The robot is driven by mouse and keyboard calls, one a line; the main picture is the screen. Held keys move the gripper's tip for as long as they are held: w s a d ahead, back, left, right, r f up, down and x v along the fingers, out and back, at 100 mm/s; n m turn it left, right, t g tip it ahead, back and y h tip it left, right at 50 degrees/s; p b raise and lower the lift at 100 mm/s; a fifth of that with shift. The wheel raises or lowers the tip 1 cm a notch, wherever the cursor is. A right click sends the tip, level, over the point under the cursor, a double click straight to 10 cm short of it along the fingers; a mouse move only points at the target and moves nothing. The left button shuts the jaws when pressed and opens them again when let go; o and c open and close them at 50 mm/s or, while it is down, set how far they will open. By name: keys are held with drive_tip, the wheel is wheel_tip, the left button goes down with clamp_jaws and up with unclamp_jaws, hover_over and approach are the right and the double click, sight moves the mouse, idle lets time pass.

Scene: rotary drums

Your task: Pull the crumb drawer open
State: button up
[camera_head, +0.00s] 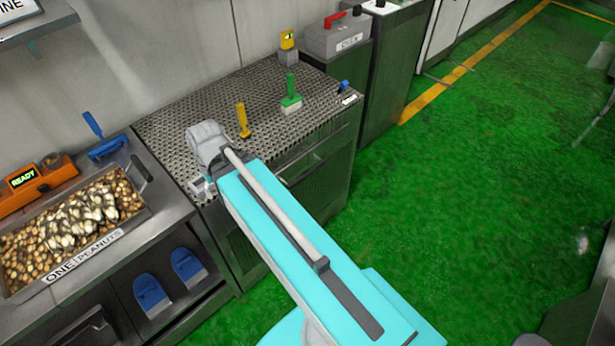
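No drawer in view carries a readable crumb label. The metal cabinet (335,178) under the perforated top has a front with a bar handle (303,171), partly hidden behind my arm. Another dark front with a handle (92,328) shows at the bottom left, below the peanut tray; it is cut by the picture's edge. Both fronts look closed. My gripper (201,188) is at the end of my cyan arm, over the left front edge of the perforated top, apart from both handles. Its fingers are too small and partly hidden to tell their state.
A peanut tray (128,222) and an orange READY unit (38,186) stand on the left counter. Yellow (242,121) and green (291,94) handled tools stand on the perforated top. Blue scoops (150,294) are on the lower left front. Green floor (480,190) is clear at right.

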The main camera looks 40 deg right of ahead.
drive_tip(key=w+d+f+m+t+y+b, duration=0.1)
drive_tip(key=w+d+f+m+y+b, duration=0.2)
drive_tip(key=f+b, duration=0.95)
drive_tip(key=d+f+t+y+b, duration=0.15)
drive_tip(key=d+f+b, duration=0.25)
drive_tip(key=f+b, duration=0.8)
drive_tip(key=m+t+y+b, duration=0.4)
drive_tip(key=m+t+b, duration=0.4)
drive_tip(key=t+b, duration=1.2)
approach(307, 174)
drive_tip(key=s+d+g+b, duration=0.1)
drive_tip(key=s+d+r+g+b, duration=0.1)
drive_tip(key=g+b, duration=0.1)
drive_tip(key=s+d+g+b, duration=0.1)
drive_tip(key=b, duration=0.1)
drive_tip(key=shift+s+d+r+g, duration=0.2)
drive_tip(key=shift+d+r+g, duration=0.05)
drive_tip(key=shift+r+g, duration=0.15)
drive_tip(key=shift+w+a, duration=0.1)
drive_tip(key=shift+w, duration=0.1)
drive_tip(key=shift+p+x, duration=1.25)
drive_tip(key=shift+x, duration=5.45)
drive_tip(key=shift+r, duration=0.15)
